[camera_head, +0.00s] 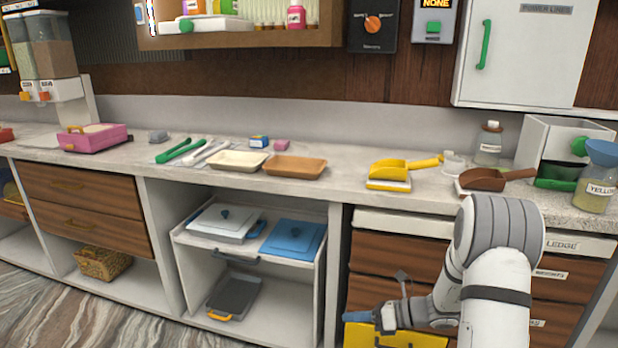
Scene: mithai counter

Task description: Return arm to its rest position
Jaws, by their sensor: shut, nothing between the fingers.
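My white and grey arm reaches in from the lower right and is bent at the elbow. My gripper (352,317) is at its left end, low in front of the drawers and below the counter top. It is small and dark in this view, and it is shut with nothing held. It is apart from the things on the counter. A yellow panel or box (410,341) shows just below and behind it; I cannot tell whether they touch.
The counter (340,194) holds a yellow scoop (390,170), a brown scoop (482,178), two trays, green tongs (181,151) and a jar (594,190). An open shelf unit with a blue lidded tray (293,238) stands left of my gripper. The floor (95,315) at lower left is clear.

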